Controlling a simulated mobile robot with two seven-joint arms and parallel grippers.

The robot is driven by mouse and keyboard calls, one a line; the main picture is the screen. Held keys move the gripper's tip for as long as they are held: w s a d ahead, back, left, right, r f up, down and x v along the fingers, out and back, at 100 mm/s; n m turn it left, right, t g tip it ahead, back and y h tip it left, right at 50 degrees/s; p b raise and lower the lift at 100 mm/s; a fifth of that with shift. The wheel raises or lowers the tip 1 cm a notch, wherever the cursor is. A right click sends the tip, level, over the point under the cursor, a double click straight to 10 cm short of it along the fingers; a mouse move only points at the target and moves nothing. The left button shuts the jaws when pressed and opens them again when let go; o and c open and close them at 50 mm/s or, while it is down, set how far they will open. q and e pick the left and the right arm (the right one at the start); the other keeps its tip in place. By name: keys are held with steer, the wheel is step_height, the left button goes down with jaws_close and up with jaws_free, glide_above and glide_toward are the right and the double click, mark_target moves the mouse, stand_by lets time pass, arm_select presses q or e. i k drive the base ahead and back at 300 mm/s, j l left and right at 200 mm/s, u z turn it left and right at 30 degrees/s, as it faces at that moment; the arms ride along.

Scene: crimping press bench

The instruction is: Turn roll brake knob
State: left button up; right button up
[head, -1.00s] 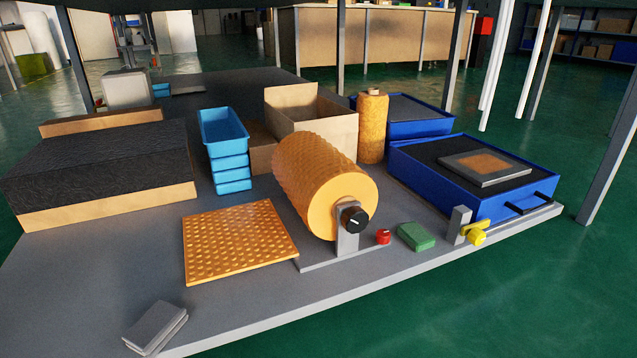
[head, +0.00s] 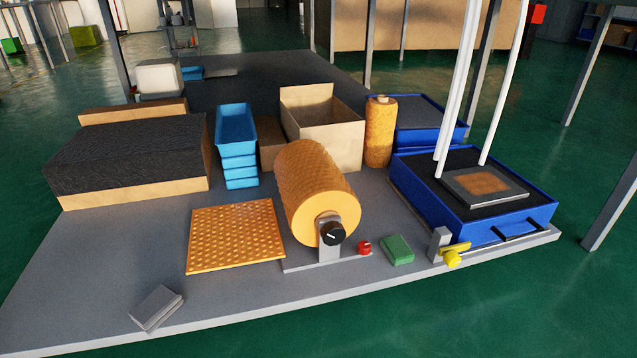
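The brake knob (head: 332,233) is black and round with a white mark. It sits at the front end of the large orange textured roll (head: 312,186), on top of a small grey bracket (head: 329,254). The roll lies on the grey bench, its axis running from front to back. A small red knob (head: 364,247) stands just right of the bracket. Neither of my grippers is in the head view.
A flat orange dimpled sheet (head: 236,236) lies left of the roll. A green block (head: 397,249), a yellow-handled clamp (head: 453,255) and a blue tray (head: 515,223) stand to the right. A grey block (head: 155,308) lies near the front left edge. The front bench strip is mostly clear.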

mark_target(364, 247)
steer(key=i+l+u, duration=0.25)
steer(key=u, duration=0.15)
steer(key=i+l+u, duration=0.15)
steer(key=l+u, duration=0.25)
steer(key=i+l+u, duration=0.15)
steer(key=l+u, duration=0.6)
steer(key=l, duration=0.15)
